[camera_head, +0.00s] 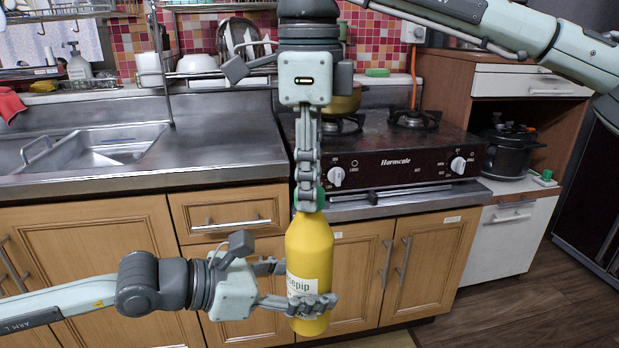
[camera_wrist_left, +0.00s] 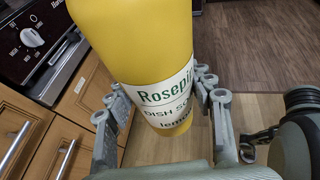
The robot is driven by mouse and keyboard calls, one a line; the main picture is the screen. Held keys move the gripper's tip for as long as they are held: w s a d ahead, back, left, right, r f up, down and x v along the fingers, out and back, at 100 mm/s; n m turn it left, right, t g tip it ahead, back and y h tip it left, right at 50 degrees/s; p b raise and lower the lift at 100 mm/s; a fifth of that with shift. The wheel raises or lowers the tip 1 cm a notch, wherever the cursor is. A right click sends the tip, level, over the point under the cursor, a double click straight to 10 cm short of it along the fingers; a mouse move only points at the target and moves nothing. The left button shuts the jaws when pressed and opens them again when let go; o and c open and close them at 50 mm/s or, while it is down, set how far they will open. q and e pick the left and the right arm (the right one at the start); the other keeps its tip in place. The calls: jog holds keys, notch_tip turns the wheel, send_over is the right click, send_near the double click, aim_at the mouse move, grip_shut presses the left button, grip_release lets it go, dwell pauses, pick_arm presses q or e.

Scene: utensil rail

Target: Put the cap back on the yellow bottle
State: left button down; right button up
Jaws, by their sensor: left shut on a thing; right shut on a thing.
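The yellow bottle (camera_head: 309,250) is upright in front of the stove cabinet, with a white label reading "Rosepip" and "DISH SOAP". My left gripper (camera_head: 300,300) is shut around its lower body; the bottle also fills the left wrist view (camera_wrist_left: 140,50) between the fingers (camera_wrist_left: 165,105). The green cap (camera_head: 318,198) is at the top of the bottle. My right gripper (camera_head: 308,190) comes straight down from above and is shut on the cap, its fingers partly covering it. The cap is at the bottle's neck; whether it is seated or only touching cannot be told.
Behind are a black stove (camera_head: 400,150) and a steel sink (camera_head: 90,148) on the counter, above wooden cabinets (camera_head: 95,255). A dish rack (camera_head: 210,75) stands at the back. A black pot (camera_head: 508,148) sits on the right-hand shelf. Wooden floor is clear at the lower right.

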jog(key=m, duration=1)
jog(key=shift+m, duration=0.3)
jog(key=m, duration=0.7)
jog(key=shift+m, duration=0.3)
jog(key=m, duration=0.7)
jog(key=shift+m, duration=0.3)
jog(key=m, duration=1)
jog(key=o, duration=0.7)
jog(key=shift+c, duration=0.2)
